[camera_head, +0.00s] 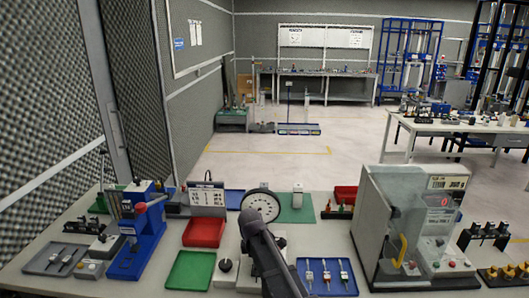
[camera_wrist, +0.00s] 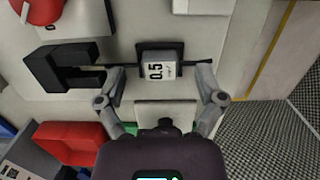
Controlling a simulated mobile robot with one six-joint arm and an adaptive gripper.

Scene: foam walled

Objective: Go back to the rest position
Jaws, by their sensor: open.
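In the wrist view my gripper (camera_wrist: 160,74) is open, with its two grey fingers spread wide. A small pale block marked "0.5" (camera_wrist: 158,68) shows between the fingers, in front of a black holder (camera_wrist: 174,47). The fingers stand apart on either side of the block, and I see no grip on it. I cannot tell how far the block is from the fingertips. In the head view my dark arm reaches up over the front middle of the table (camera_head: 325,236); the fingers cannot be made out there.
A blue press (camera_head: 140,235) stands left on the table and a grey test machine (camera_head: 395,225) right. A red tray (camera_head: 204,232), a green tray (camera_head: 190,270) and a blue tray (camera_head: 326,278) lie around my arm. Foam walls (camera_head: 60,100) close the left; open floor (camera_head: 270,160) lies behind.

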